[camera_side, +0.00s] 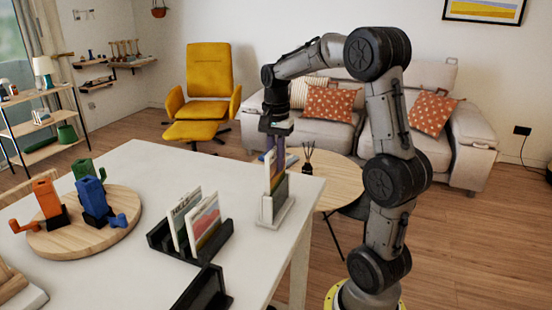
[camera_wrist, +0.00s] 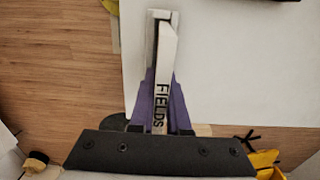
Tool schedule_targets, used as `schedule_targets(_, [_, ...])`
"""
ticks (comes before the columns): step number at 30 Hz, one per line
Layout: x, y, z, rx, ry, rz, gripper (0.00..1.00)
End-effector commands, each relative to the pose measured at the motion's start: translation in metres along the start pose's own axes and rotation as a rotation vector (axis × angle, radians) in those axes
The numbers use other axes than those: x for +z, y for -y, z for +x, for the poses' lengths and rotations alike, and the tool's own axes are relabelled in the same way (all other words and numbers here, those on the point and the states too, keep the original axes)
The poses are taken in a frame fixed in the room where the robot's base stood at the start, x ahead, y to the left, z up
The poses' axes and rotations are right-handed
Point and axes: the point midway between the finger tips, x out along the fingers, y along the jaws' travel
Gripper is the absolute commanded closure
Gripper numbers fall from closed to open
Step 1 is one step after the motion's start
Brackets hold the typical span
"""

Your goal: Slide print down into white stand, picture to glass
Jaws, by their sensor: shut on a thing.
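My gripper (camera_side: 276,155) has purple fingers and is shut on a print (camera_side: 270,170), held upright over the white stand (camera_side: 273,217) near the right edge of the white table. The print's lower part is at the stand; I cannot tell how deep it sits in the slot. In the wrist view the purple fingertips (camera_wrist: 161,90) lie on both sides of the print, and the lettering FIELDS (camera_wrist: 161,108) shows between them. The stand (camera_wrist: 162,16) shows just beyond. Which way the picture faces relative to the glass is not clear.
A black rack (camera_side: 222,240) holds a few upright prints left of the stand. A round wooden board (camera_side: 75,240) carries orange, blue and green figures. A dark holder (camera_side: 203,290) is at the front edge. A round wooden table (camera_side: 335,190) stands behind. The white tabletop (camera_side: 150,165) is clear at the back.

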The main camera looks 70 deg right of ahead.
Motion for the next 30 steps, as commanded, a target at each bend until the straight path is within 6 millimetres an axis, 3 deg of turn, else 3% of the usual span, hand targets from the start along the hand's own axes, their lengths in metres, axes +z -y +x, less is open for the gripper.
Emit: schedule_targets(30, [0.0,0.0,0.023,0.0,0.0,0.0,1.0])
